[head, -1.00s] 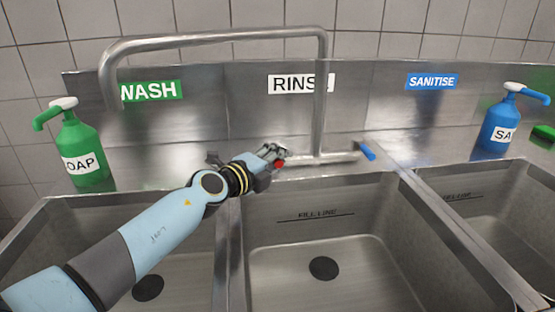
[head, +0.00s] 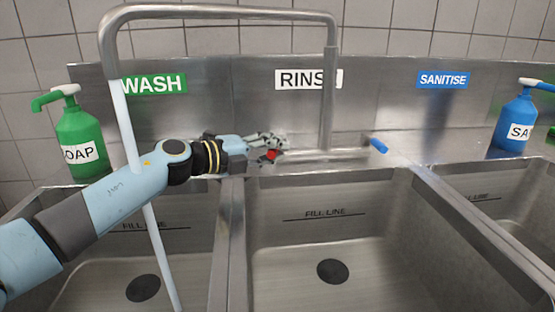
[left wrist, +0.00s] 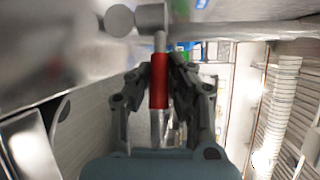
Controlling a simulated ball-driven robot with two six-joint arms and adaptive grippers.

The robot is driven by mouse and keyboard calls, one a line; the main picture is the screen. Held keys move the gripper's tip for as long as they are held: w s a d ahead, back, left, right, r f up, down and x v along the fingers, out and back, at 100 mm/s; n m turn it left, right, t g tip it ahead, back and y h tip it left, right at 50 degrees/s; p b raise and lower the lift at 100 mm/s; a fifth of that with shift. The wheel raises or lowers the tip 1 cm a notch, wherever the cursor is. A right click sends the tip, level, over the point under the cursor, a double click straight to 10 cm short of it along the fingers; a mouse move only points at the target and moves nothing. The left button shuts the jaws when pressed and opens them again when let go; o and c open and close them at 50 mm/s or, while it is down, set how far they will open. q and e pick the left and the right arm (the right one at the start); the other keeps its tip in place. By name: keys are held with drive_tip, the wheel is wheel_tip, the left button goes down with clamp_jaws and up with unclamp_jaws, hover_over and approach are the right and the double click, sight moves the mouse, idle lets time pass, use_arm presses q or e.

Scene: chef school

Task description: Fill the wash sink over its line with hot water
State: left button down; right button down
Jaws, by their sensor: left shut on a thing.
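The wash sink (head: 85,250) is the left basin, under the green WASH label (head: 154,84). Its fill line (head: 150,229) shows on the back wall, and its drain (head: 143,288) is dark. A stream of water (head: 157,240) falls from the swung-over spout (head: 215,12) into this basin, passing by my left arm. My left gripper (head: 268,146) is at the tap's left end, shut on the red tap handle (head: 271,155). In the left wrist view the red handle (left wrist: 159,80) stands between the fingers. My right gripper is not in view.
The rinse sink (head: 400,250) is in the middle and looks empty. The blue tap handle (head: 379,146) is at the tap's right end. A green soap bottle (head: 80,135) stands at left, and a blue sanitiser bottle (head: 515,122) at right.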

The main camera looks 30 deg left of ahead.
use_arm(q)
drive_tip(key=shift+f, duration=0.25)
drive_tip(key=c, duration=1.2)
unclamp_jaws()
drive_tip(key=shift+r, duration=0.1)
drive_tip(key=v, duration=1.2)
drive_tip(key=shift+a, duration=0.1)
